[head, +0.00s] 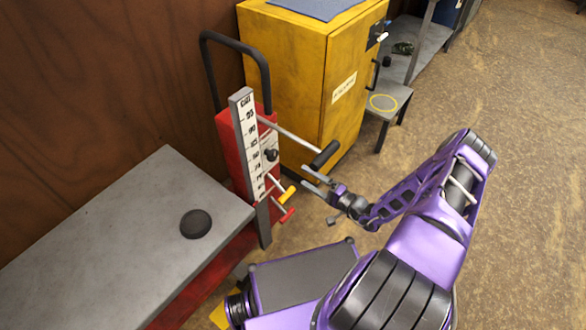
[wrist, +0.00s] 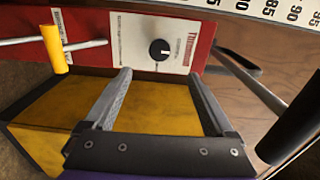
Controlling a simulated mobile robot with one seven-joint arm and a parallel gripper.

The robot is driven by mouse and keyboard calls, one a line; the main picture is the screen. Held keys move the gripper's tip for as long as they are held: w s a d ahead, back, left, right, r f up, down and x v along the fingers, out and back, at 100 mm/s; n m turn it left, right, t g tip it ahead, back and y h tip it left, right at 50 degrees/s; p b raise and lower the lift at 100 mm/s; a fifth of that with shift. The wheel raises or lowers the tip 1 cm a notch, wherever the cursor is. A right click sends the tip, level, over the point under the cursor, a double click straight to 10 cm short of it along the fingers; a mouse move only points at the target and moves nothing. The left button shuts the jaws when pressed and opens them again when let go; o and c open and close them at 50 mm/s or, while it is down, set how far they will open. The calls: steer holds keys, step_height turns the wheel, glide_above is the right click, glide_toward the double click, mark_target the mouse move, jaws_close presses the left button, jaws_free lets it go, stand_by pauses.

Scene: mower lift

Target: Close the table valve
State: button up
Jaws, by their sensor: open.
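The red lift column (head: 230,150) stands at the end of the grey lift table (head: 120,245). On its pale label plate is a round black knob (head: 271,155) with a white pointer mark; it also shows in the wrist view (wrist: 160,50). A yellow T-handle (head: 287,194) and a red handle (head: 287,215) stick out lower down. I cannot read which control is the table valve. My gripper (head: 314,180) is open and empty, apart from the column. In the wrist view its fingertips (wrist: 159,76) frame the space just below the knob, with none touching it.
A long lever with a black grip (head: 325,154) juts out above my gripper. A yellow cabinet (head: 310,80) stands behind, with a small grey stool (head: 385,102) beside it. A black disc (head: 196,224) lies on the table. Open floor is to the right.

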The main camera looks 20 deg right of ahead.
steer(key=shift+v, duration=2.25)
